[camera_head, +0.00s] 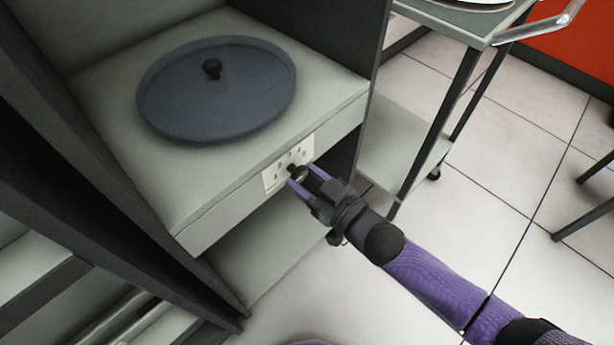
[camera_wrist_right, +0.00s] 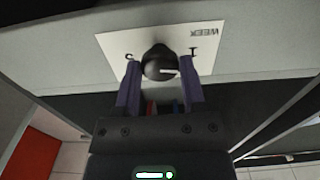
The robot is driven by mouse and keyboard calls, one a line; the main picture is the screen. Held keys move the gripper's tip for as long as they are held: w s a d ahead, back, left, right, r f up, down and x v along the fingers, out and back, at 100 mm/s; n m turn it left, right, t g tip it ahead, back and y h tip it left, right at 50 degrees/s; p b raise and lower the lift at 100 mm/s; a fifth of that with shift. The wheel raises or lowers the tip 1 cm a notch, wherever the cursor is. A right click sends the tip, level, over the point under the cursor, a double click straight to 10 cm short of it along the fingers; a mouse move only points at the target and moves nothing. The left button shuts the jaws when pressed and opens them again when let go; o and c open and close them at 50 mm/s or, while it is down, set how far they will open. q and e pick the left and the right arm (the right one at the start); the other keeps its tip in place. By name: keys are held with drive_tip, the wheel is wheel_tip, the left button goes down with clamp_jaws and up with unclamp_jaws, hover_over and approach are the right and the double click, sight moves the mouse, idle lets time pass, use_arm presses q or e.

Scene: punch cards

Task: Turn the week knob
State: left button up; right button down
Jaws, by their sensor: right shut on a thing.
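The week knob (camera_head: 297,172) is a small black knob on a white label plate (camera_head: 273,180) on the front edge of a grey shelf. In the right wrist view the knob (camera_wrist_right: 158,64) has a light pointer line, and the plate (camera_wrist_right: 117,45) reads WEEK upside down, with a 1 on the right and another, partly hidden mark on the left. My right gripper (camera_head: 302,176) has its two purple fingers (camera_wrist_right: 159,82) on either side of the knob, shut on it. My left gripper is not in view.
A dark round lid-like disc (camera_head: 215,95) with a black knob lies on the grey shelf (camera_head: 130,190) above the plate. A grey cart (camera_head: 470,25) with dark legs stands at the upper right.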

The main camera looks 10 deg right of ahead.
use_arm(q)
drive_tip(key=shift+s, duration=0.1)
use_arm(e)
drive_tip(key=shift+c, duration=1)
unclamp_jaws()
drive_tip(key=shift+s+d, duration=0.2)
use_arm(q)
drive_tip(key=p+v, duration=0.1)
drive_tip(key=p, duration=0.1)
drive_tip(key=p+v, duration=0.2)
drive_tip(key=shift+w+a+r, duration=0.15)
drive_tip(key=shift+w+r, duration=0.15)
use_arm(e)
drive_tip(key=v, duration=0.9)
drive_tip(key=shift+s+d, duration=0.15)
drive_tip(key=shift+s, duration=0.05)
drive_tip(key=shift+f, duration=0.1)
